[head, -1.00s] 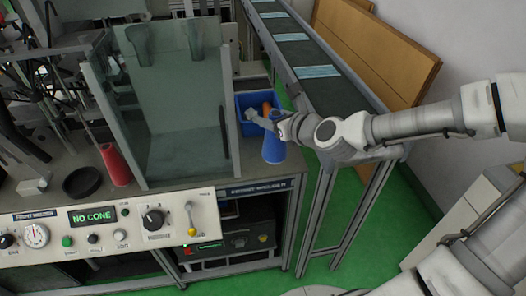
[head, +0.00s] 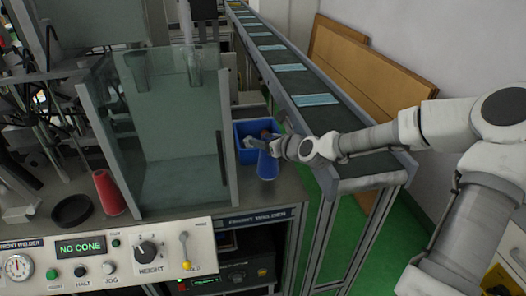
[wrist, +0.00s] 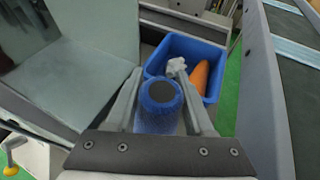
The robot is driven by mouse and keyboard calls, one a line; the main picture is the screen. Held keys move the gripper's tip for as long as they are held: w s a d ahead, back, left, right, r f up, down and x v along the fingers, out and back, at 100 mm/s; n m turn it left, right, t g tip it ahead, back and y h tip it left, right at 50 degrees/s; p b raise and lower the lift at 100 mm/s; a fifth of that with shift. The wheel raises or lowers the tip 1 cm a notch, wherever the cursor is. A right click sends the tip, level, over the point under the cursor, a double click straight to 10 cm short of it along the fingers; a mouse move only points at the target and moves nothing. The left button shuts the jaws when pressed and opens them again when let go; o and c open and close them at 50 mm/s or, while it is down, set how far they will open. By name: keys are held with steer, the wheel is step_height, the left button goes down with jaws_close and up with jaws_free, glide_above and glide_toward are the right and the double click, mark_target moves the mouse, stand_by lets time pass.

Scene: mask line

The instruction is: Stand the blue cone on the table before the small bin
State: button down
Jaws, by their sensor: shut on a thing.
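The blue cone (head: 267,167) is in my gripper (head: 264,144), just on the near side of the small blue bin (head: 241,130). In the wrist view the cone (wrist: 158,112) sits between the two fingers, its dark round end facing the camera. The cone looks about upright in the head view. Whether its base touches the table (head: 250,195) cannot be told. The small bin (wrist: 154,62) lies just beyond the cone in the wrist view and holds an orange cone (wrist: 199,78) and a pale crumpled thing (wrist: 177,66).
A clear guard (head: 165,130) stands left of the cone. A conveyor (head: 290,85) with blue masks runs along the right. A red cone (head: 108,193) and a black dish (head: 72,210) are on the left. The control panel (head: 130,262) fronts the table.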

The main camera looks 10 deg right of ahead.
steer(key=shift+f+b, duration=0.3)
steer(key=shift+f, duration=1.4)
steer(key=shift+f, duration=0.2)
steer(key=shift+c, duration=1.4)
jaws_free()
steer(key=shift+r, duration=0.1)
steer(key=shift+s+r, duration=0.1)
steer(key=shift+r, duration=0.05)
steer(key=p+v, duration=0.2)
steer(key=v, duration=1)
steer(key=shift+p, duration=0.3)
